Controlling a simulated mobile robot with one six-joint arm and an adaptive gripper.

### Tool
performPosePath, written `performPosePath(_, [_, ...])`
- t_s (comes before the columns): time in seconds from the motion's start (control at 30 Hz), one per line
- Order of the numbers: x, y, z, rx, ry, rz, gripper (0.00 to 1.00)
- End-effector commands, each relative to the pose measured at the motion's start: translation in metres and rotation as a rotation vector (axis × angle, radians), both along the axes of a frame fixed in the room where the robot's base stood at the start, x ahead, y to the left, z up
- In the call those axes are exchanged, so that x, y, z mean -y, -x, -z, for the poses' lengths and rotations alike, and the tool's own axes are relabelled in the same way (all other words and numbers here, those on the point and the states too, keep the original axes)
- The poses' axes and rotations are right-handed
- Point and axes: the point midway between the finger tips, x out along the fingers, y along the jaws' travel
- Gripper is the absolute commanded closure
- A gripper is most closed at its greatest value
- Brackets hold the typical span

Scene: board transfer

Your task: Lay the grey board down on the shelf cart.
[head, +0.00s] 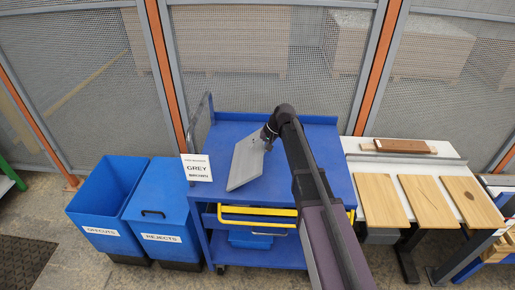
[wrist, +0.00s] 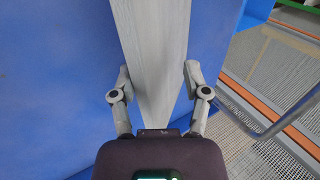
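The grey board (head: 246,162) is a flat, pale plank over the left part of the blue shelf cart's top (head: 228,131). It looks tilted, with its lower end toward the cart's front left. My gripper (head: 268,138) is at its upper right end. I cannot tell whether the board's lower end touches the cart.
A white sign (head: 196,168) reading GREY and BROWN stands at the cart's left front. Blue bins marked OFFCUTS (head: 104,208) and REJECTS (head: 162,222) stand left. A table (head: 408,165) at right holds several brown boards. Mesh fencing (head: 240,55) runs behind. The cart's back is clear.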

Motion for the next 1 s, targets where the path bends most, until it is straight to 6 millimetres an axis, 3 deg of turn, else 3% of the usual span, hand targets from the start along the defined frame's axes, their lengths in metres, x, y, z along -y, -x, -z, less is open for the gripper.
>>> performPosePath(0.3, [0.024,0.001,-0.011,0.000,-0.001,0.001,0.40])
performPosePath(0.6, [0.027,0.001,-0.011,0.000,0.000,0.000,0.40])
performPosePath(0.63, [0.027,0.001,-0.011,0.000,0.000,0.000,0.37])
performPosePath(0.77, [0.027,0.001,-0.011,0.000,0.000,0.000,0.00])
performPosePath(1.0, [0.027,0.001,-0.011,0.000,0.000,0.000,0.00])
